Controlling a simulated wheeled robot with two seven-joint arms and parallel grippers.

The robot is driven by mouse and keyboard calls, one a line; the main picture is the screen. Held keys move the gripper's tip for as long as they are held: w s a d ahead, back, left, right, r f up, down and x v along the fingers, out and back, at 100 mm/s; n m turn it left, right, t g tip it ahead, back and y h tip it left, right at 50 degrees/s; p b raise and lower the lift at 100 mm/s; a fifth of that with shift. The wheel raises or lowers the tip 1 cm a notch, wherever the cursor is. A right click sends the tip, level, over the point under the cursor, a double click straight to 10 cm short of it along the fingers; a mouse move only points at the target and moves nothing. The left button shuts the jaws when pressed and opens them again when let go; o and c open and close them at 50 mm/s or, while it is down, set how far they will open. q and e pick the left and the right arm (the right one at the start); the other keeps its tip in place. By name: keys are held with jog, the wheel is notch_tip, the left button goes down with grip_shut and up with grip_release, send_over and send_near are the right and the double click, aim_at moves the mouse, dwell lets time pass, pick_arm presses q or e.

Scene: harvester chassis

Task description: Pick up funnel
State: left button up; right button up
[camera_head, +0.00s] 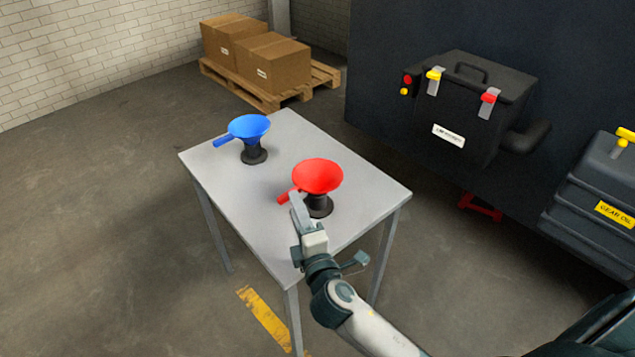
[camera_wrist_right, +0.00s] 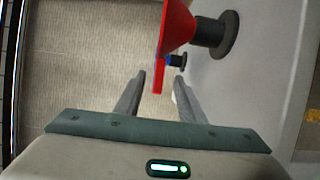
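A red funnel (camera_head: 318,175) sits upright on a black stand (camera_head: 319,206) on the grey table. Its handle sticks out to the left. A blue funnel (camera_head: 248,127) sits on a second black stand (camera_head: 254,155) farther back. My right gripper (camera_head: 297,203) is at the red funnel's handle. In the right wrist view, the red funnel (camera_wrist_right: 176,28) shows ahead, and its handle (camera_wrist_right: 158,78) reaches between the two fingertips of my right gripper (camera_wrist_right: 161,83). The fingers are open, with gaps on both sides of the handle. My left gripper is not in view.
The grey table (camera_head: 220,165) has free room around the stands. A black box (camera_head: 470,105) with yellow and red latches is at the wall, right of the table. A black gear oil container (camera_head: 595,195) is farther right. Cardboard boxes (camera_head: 270,62) rest on a pallet behind.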

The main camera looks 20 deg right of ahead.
aim_at(316, 177)
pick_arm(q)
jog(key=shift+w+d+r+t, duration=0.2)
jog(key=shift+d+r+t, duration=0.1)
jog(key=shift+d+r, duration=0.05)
pick_arm(e)
jog(key=shift+w+d, duration=0.15)
jog(key=shift+w, duration=2.05)
pick_arm(q)
jog(key=shift+p, duration=0.3)
pick_arm(e)
jog(key=shift+w+d+r, duration=0.1)
jog(key=shift+w, duration=0.2)
pick_arm(q)
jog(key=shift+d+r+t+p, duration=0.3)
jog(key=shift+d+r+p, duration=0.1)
jog(key=shift+p, duration=0.2)
pick_arm(e)
jog(key=w, duration=0.4)
jog(key=shift+w+d, duration=0.25)
jog(key=shift+d, duration=0.1)
grip_shut()
